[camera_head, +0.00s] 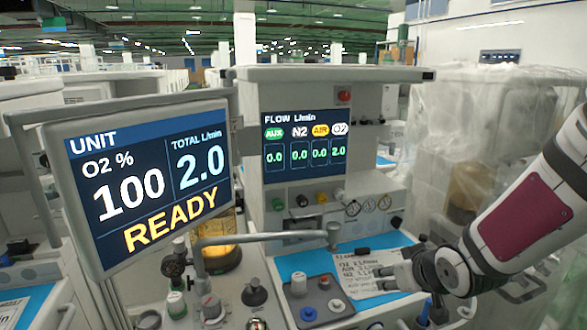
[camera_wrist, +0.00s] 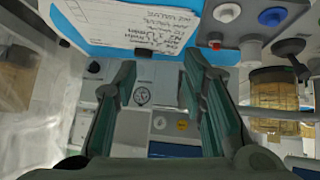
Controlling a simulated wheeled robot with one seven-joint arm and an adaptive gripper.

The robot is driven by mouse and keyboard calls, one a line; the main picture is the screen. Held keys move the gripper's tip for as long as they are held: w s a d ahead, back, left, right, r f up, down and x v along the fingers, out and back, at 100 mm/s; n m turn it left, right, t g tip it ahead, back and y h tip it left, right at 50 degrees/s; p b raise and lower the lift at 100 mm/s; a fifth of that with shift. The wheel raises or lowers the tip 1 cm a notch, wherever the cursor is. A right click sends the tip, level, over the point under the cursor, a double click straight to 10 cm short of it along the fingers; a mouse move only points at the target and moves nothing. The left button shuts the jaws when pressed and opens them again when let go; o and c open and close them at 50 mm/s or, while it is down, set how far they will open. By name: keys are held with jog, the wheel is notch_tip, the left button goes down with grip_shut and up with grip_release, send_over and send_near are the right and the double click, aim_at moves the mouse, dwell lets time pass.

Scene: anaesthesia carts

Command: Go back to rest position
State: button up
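My gripper (camera_head: 388,274) is at the right in the head view, at the end of my white arm with a dark red panel. It is over the right part of the cart's blue work surface, by a handwritten paper note (camera_head: 365,274). In the wrist view my gripper (camera_wrist: 159,65) has its two dark green fingers spread apart, with nothing held between them. The note (camera_wrist: 150,25) shows beyond the fingertips there. Whether the fingers touch anything is unclear.
A monitor reading READY (camera_head: 150,180) stands at the left. The cart's flow display (camera_head: 304,146) is behind. A grey block with coloured knobs (camera_head: 312,302) and a horizontal metal pipe (camera_head: 262,238) are left of my gripper. Clear plastic sheeting (camera_head: 455,150) hangs at the right.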

jog(key=s+r+m+g, duration=0.1)
jog(key=s+r, duration=0.4)
jog(key=s, duration=0.4)
jog(key=s+a+r+m+g+p, duration=0.1)
jog(key=s+r, duration=0.3)
jog(key=s, duration=0.5)
jog(key=s+a+r+m+g+h+p, duration=0.1)
jog(key=s+r+g, duration=0.2)
jog(key=s, duration=0.6)
jog(key=v, duration=0.2)
jog(key=shift+r, duration=0.4)
